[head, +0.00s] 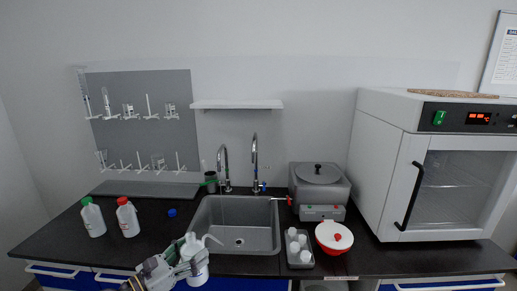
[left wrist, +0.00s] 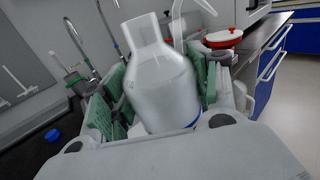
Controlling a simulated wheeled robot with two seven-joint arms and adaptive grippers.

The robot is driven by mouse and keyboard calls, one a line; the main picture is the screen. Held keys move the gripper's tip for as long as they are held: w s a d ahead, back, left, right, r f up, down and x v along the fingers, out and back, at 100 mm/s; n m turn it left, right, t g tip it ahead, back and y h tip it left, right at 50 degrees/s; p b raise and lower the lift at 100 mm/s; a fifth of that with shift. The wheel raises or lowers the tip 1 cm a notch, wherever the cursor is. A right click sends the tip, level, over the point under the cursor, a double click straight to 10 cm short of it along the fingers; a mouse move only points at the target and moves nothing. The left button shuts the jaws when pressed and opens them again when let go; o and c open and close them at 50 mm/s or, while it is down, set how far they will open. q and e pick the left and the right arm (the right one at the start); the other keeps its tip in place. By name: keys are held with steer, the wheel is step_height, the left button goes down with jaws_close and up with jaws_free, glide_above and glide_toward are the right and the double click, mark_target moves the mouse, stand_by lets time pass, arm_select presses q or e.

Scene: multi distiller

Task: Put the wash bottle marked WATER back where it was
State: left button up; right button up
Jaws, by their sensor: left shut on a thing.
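My right gripper is not in view.
A white bottle with a green cap (head: 93,218) and one with a red cap (head: 128,218) stand on the counter at left, near a blue cap (head: 172,212). The sink (head: 205,235) is empty. A tray (head: 300,265) of white pieces and a red-and-white bowl (head: 334,237) stand right of it.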

arm_select(q)
steer(key=shift+s+a+f+n+t+y, duration=0.1)
steer(key=shift+f+n+t+y, duration=0.2)
steer(key=shift+f, duration=0.2)
steer(key=shift+s+a+f+n+t+y, duration=0.1)
steer(key=shift+f+n+t+y, duration=0.15)
steer(key=shift+f, duration=0.2)
steer(key=shift+s+a+f+n+y, duration=0.1)
steer(key=shift+s+f+n+y, duration=0.15)
steer(key=shift+f+y, duration=0.25)
steer(key=shift+s+a+f+n+t+y, duration=0.15)
steer(key=shift+f+n+t+y, duration=0.25)
steer(key=shift+f, duration=0.3)
steer(key=shift+s+a+f+n+t+y, duration=0.1)
steer(key=shift+f+n+t+y, duration=0.2)
steer(key=shift+f+y, duration=0.35)
steer(key=shift+s+a+f+n+t+y, duration=0.15)
steer(key=shift+f+n+t+y, duration=0.2)
steer(key=shift+f, duration=0.45)
step_height(320, 180, down, 9)
steer(key=s+a+n+t+y, duration=0.1)
steer(key=s+n+y, duration=0.1)
steer(key=n+y, duration=0.2)
steer(key=y, duration=0.3)
steer(key=shift+a, duration=0.2)
steer(key=shift+r+n, duration=0.15)
steer(key=shift+n, duration=0.1)
steer(key=shift+d+r+t+h, duration=0.1)
steer(key=shift+r+t+h, duration=0.05)
steer(key=shift+t+h, duration=0.15)
